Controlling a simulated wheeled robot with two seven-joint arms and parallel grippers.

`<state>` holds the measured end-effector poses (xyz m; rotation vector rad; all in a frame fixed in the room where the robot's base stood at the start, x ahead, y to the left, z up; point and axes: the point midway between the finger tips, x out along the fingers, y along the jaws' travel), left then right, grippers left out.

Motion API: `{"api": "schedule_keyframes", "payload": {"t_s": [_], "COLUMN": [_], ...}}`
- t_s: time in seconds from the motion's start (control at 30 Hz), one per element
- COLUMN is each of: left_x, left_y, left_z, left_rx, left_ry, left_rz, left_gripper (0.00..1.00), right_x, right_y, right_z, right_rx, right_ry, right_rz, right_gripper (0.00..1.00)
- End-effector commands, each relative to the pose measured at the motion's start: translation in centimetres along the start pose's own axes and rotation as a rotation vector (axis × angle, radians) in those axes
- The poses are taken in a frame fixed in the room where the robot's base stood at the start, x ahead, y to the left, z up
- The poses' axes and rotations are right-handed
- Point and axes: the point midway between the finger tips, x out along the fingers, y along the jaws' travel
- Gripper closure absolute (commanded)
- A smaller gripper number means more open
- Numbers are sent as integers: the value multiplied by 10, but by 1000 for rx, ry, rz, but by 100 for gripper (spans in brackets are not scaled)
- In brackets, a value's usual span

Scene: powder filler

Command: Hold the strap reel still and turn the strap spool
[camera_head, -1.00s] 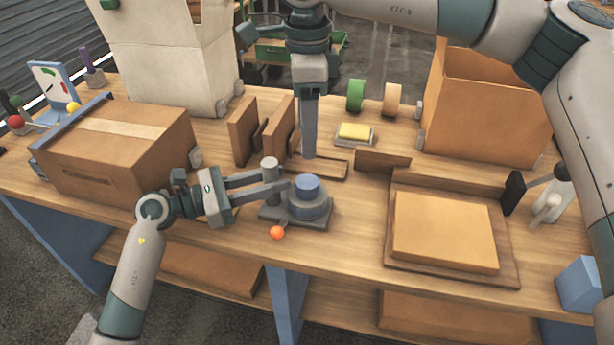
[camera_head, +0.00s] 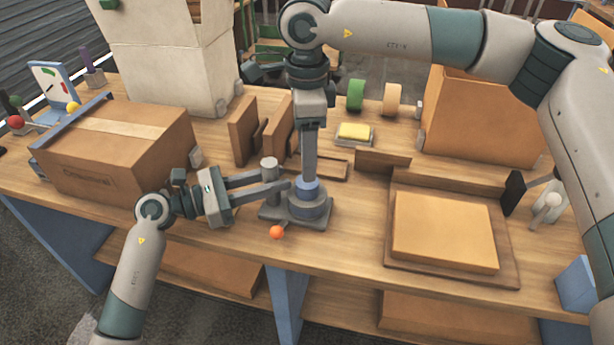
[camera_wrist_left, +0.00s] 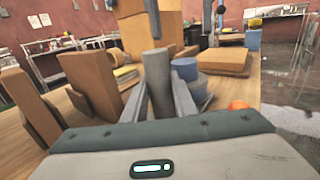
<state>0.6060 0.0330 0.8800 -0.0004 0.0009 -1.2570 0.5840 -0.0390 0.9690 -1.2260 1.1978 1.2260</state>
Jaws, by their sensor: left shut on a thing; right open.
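The strap reel is a grey base (camera_head: 318,222) with a grey post (camera_head: 269,168) at its left and an orange ball (camera_head: 277,232) at its front. The strap spool (camera_head: 308,189), a blue cylinder on a grey round body, stands on the base. My left gripper (camera_head: 278,185) is shut on the grey post, which also shows between its fingers in the left wrist view (camera_wrist_left: 157,82). The blue spool (camera_wrist_left: 185,68) is just right of it there. My right gripper (camera_head: 309,178) points straight down at the spool top, its fingers open and partly overlapping; whether they touch it is unclear.
A closed carton (camera_head: 120,150) stands left, and upright brown boards (camera_head: 262,135) stand behind the reel. A yellow block in a tray (camera_head: 354,132) lies behind right. A flat box (camera_head: 445,230) in a brown tray lies right. The table's front edge is close to the reel.

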Motion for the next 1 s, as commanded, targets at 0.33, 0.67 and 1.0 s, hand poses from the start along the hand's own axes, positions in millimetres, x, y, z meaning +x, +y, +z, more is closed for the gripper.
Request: {"api": "schedule_keyframes", "payload": {"t_s": [0.33,0.67,1.0], "left_x": [0,0,0], "left_y": [0,0,0], "left_z": [1,1,1], "left_rx": [0,0,0], "left_ry": [-1,-1,-1], "left_rz": [0,0,0], "left_gripper": [100,100,100], "right_x": [52,65,65], "right_y": [0,0,0], "right_z": [0,0,0], "right_rx": [0,0,0], "right_ry": [1,0,0], "right_rz": [2,1,1], "right_gripper": [46,46,86]}}
